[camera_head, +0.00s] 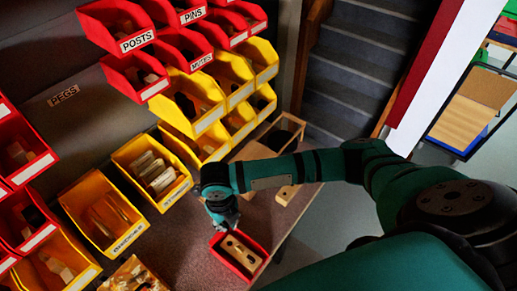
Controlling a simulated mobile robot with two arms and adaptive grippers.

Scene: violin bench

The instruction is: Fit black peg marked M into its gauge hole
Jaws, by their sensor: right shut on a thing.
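My right gripper (226,218) points down at the far edge of a small red tray (259,271) on the bench. It is shut on a small dark thing, taken as the black peg. The peg is mostly hidden by the fingers and its M mark cannot be read. A pale wooden gauge block (243,254) with dark holes lies in the red tray, just below and right of the gripper. Whether the peg touches the block cannot be told. My left gripper is out of view.
Yellow bins (104,213) of wooden parts stand left of the gripper. Red bins (122,33) hang above them. A wooden box (283,130) and a pale wooden block (287,193) are near the bench's right edge. Stairs (357,75) are beyond.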

